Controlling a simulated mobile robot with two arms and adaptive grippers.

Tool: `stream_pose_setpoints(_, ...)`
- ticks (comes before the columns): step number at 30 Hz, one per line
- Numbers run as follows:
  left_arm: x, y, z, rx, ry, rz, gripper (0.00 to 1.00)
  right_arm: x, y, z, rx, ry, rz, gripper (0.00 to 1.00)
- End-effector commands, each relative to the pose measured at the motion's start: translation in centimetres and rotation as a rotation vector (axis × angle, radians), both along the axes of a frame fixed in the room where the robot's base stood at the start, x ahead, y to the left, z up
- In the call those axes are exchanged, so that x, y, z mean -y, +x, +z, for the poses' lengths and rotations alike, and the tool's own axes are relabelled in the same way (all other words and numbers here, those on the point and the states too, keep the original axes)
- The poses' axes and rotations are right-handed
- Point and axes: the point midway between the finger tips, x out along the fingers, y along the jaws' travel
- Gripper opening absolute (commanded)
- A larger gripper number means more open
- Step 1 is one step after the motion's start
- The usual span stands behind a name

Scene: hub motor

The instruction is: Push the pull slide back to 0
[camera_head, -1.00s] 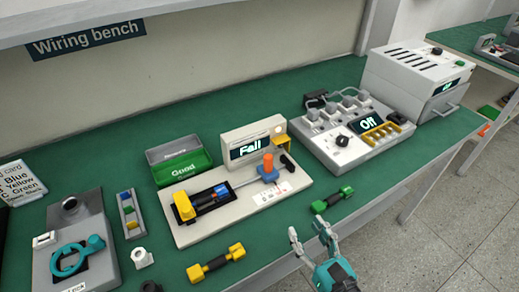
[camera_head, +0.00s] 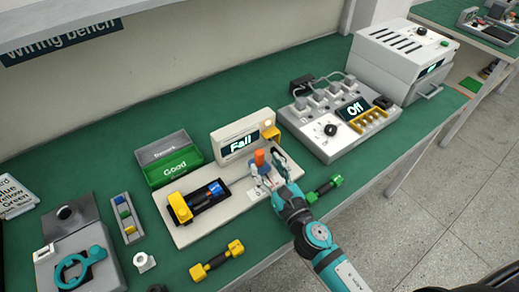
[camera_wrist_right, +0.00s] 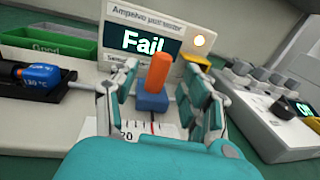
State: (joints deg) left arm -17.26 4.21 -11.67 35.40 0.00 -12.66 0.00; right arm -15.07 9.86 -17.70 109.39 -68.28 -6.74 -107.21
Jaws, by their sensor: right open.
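The pull slide is a blue block with an upright orange handle (camera_head: 260,158) on the white tester base (camera_head: 185,237). In the right wrist view the orange handle (camera_wrist_right: 159,73) and blue block (camera_wrist_right: 152,103) stand between my open fingers, above a scale with red marks (camera_wrist_right: 155,127). My right gripper (camera_head: 269,172) is around the handle, with a gap visible on the right side. The tester display (camera_head: 240,147) reads "Fail". A blue and yellow connector piece (camera_head: 200,198) lies in the black cradle at the base's left. My left gripper is not in view.
A green "Good" bin (camera_head: 174,168) stands behind the base. A yellow dumbbell-shaped part (camera_head: 217,262) and a green one (camera_head: 324,188) lie in front. A grey panel reading "Off" (camera_head: 320,147) stands to the right.

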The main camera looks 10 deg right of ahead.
Motion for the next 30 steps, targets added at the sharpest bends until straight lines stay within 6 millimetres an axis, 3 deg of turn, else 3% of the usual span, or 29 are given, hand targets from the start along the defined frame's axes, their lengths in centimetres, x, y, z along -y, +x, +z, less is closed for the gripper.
stream_pose_setpoints(3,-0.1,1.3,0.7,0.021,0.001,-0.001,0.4,-0.5,2.2,0.2,0.001,0.002,0.0,0.48)
stream_pose_setpoints(9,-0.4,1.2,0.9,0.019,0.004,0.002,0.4,-1.0,4.2,0.0,0.0,0.001,0.0,0.48)
stream_pose_setpoints(20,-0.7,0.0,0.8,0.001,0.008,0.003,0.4,-1.1,4.6,-0.1,-0.001,0.001,0.0,0.48)
stream_pose_setpoints(30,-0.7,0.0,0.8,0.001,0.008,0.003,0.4,-1.1,4.6,-0.1,-0.001,0.001,0.0,0.05)
